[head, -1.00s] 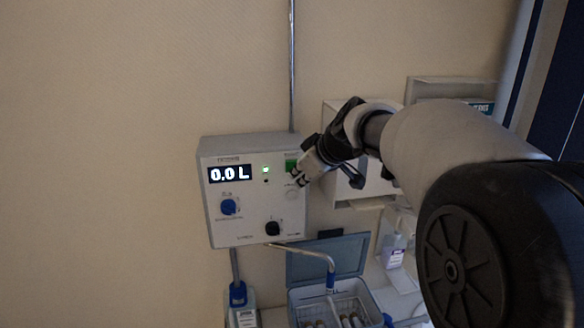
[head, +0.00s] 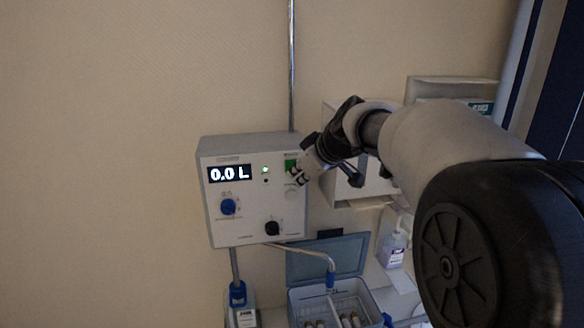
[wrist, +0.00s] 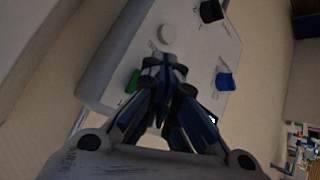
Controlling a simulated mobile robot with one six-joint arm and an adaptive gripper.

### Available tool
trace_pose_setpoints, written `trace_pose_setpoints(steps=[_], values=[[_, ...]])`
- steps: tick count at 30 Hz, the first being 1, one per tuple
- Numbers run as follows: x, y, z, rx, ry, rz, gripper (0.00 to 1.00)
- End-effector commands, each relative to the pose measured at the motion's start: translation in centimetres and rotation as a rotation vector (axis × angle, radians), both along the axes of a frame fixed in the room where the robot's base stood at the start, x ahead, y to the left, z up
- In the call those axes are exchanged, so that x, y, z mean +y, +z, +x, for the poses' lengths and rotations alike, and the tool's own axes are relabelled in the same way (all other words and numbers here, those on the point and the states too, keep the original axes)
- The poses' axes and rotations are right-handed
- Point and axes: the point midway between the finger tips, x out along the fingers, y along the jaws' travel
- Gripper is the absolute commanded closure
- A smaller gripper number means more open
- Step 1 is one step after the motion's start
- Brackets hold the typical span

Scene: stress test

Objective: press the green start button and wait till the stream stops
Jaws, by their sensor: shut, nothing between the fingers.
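The white control box (head: 245,215) hangs on the wall, its display (head: 230,174) reading "0.0 L". The green start button (head: 291,164) is at its upper right, partly hidden by my gripper (head: 297,179) in the head view. In the wrist view the green button (wrist: 133,82) shows just left of my gripper (wrist: 165,68), whose fingers are shut and empty. The fingertips are close to the panel, beside the button rather than over it; whether they touch the panel I cannot tell. A small lit lamp (head: 265,170) sits right of the display.
The panel also has a blue knob (head: 228,206), a black knob (head: 272,228) and a round white button (wrist: 168,34). A bent spout (head: 310,252) reaches over an open blue-lidded box (head: 325,260) holding vials. A bottle (head: 393,250) stands right. The wall left is clear.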

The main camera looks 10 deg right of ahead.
Motion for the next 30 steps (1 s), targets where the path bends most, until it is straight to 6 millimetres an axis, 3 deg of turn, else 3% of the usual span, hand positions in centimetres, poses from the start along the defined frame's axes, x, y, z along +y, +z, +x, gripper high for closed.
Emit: trace_pose_setpoints(steps=[30], values=[[0.01, -0.06, 1.06, 0.001, 0.0, 0.0, 1.0]])
